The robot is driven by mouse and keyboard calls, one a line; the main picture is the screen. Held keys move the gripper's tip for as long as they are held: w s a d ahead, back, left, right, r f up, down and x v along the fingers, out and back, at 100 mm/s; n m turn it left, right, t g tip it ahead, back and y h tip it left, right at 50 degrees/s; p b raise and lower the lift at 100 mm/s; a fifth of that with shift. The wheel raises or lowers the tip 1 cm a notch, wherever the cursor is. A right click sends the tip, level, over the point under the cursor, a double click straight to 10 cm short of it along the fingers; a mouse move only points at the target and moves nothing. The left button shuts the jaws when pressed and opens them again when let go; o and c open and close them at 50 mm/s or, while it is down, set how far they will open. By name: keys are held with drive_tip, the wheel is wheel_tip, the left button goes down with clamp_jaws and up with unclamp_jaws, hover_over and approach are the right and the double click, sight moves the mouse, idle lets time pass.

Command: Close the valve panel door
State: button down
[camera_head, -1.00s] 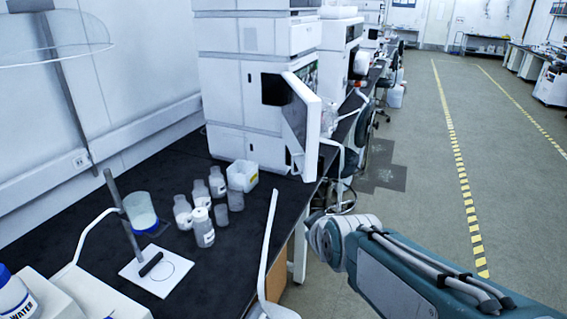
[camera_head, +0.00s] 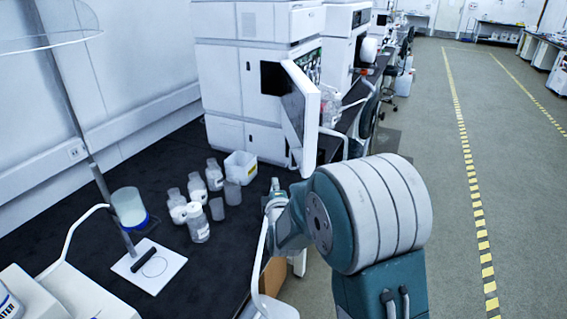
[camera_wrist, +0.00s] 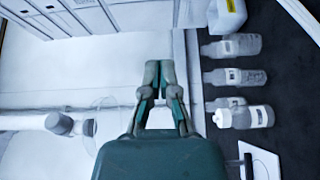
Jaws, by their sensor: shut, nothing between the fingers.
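The valve panel door (camera_head: 303,115) is a white-edged panel with a dark glossy face. It stands swung open from the front of the white chromatography stack (camera_head: 232,85). My gripper (camera_head: 275,186) is over the bench, below and left of the door's lower end, apart from it. In the wrist view my gripper (camera_wrist: 160,66) is shut and empty, its fingertips together. I cannot make out the door in the wrist view. Part of a white cabinet front (camera_wrist: 60,15) shows at its upper left.
Several bottles (camera_head: 199,222) and a white bin (camera_head: 240,166) stand on the black bench (camera_head: 100,178) left of my gripper. A stand with a beaker (camera_head: 128,207) and a white plate (camera_head: 149,266) are nearer. The floor (camera_head: 430,130) on the right is open.

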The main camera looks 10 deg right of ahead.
drive_tip(key=w+d, duration=0.4)
drive_tip(key=w, duration=0.6)
drive_tip(key=shift+d, duration=0.3)
